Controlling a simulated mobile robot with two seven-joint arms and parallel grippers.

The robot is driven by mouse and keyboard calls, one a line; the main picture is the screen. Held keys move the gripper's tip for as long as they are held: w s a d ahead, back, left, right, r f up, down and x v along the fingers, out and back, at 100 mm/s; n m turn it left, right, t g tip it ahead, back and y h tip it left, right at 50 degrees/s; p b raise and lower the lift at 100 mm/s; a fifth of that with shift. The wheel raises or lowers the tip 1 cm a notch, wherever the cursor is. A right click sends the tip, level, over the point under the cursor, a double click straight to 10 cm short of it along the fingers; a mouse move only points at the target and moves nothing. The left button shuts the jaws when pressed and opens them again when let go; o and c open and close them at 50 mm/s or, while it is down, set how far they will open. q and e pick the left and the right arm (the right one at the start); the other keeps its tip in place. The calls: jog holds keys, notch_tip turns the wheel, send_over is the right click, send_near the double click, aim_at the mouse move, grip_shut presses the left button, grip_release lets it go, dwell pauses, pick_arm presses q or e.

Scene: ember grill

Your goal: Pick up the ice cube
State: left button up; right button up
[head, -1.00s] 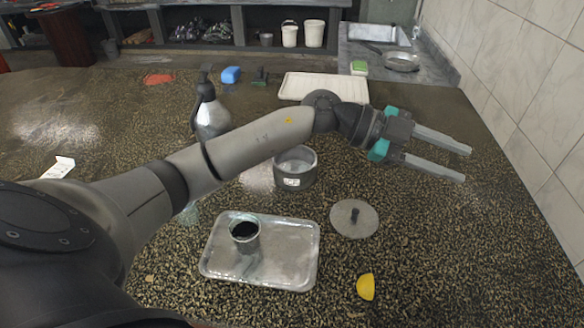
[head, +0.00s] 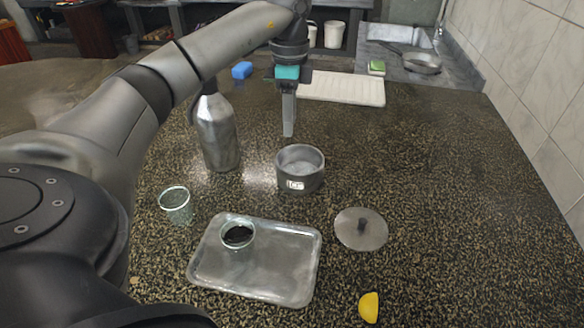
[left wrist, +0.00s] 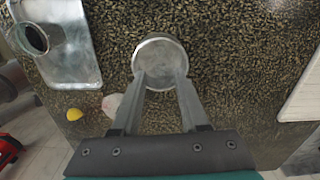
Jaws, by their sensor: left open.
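A small grey metal container (head: 301,181) with a white label, apparently reading "ICE", stands open on the speckled counter. Its round opening shows in the left wrist view (left wrist: 160,50), with a pale grey inside; I cannot make out a separate ice cube. My left gripper (head: 288,132) points down just behind the container in the head view. In the left wrist view its open, empty fingers (left wrist: 162,76) overlap the near part of the container's rim; I cannot tell the height gap. My right gripper is not in view.
A metal tray (head: 205,262) holds a glass of dark liquid (head: 238,235). Nearby are an empty glass (head: 175,204), a metal bottle (head: 217,135), a round lid (head: 374,231) and a yellow lemon piece (head: 369,307). A white board (head: 345,88) lies behind. The counter's right side is clear.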

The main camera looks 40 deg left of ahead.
aim_at(291, 167)
pick_arm(q)
notch_tip(291, 167, down, 12)
jog(key=shift+d+f+b, duration=0.1)
jog(key=shift+f+b, duration=0.1)
jog(key=shift+b, duration=0.65)
jog(key=shift+c, duration=0.3)
grip_shut()
